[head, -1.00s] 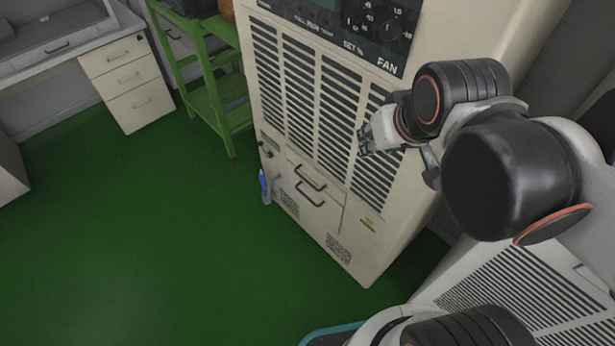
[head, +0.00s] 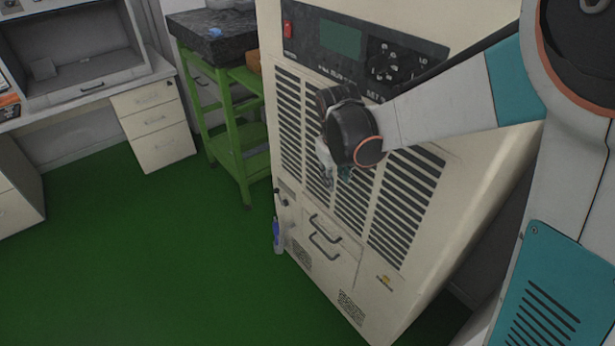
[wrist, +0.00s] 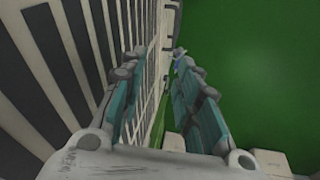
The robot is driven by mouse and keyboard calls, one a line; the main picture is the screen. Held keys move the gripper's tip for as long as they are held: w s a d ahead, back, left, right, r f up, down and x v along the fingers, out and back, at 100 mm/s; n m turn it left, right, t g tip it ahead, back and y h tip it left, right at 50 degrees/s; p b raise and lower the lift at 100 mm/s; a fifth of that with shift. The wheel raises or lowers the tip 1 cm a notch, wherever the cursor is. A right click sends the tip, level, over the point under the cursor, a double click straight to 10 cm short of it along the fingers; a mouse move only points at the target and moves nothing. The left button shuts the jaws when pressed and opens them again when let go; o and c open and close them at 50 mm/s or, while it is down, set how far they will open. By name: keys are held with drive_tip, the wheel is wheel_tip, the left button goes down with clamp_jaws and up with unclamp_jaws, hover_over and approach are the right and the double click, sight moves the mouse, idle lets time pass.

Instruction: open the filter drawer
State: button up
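The cream machine cabinet (head: 430,250) stands at the right in the head view. Low on its front are two dark bar handles, an upper one (head: 325,227) and a lower one (head: 324,246), on a panel that looks closed and flush. I cannot tell which of them belongs to the filter drawer. My gripper (head: 336,176) is in front of the vent slats, above the handles and apart from them. In the wrist view its two teal-padded fingers (wrist: 160,95) are spread with nothing between them. The handles are not clear in the wrist view.
A blue bottle (head: 277,237) stands on the floor at the cabinet's left corner. A green cart (head: 240,130) stands left of the cabinet, behind it. A white drawer unit (head: 157,125) is under the bench at the far left. The green floor (head: 150,270) before them is clear.

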drive_tip(key=n+g+b, duration=0.2)
approach(321, 230)
drive_tip(key=shift+h, duration=0.4)
drive_tip(key=f+b, duration=0.1)
drive_tip(key=f, duration=0.1)
drive_tip(key=f+b, duration=0.2)
drive_tip(key=f, duration=0.1)
drive_tip(key=f+b, duration=0.1)
drive_tip(key=f, duration=0.1)
drive_tip(key=shift+w+d+f+b, duration=0.2)
drive_tip(key=shift+w+f+b, duration=0.1)
drive_tip(key=shift+f+b, duration=0.1)
clamp_jaws()
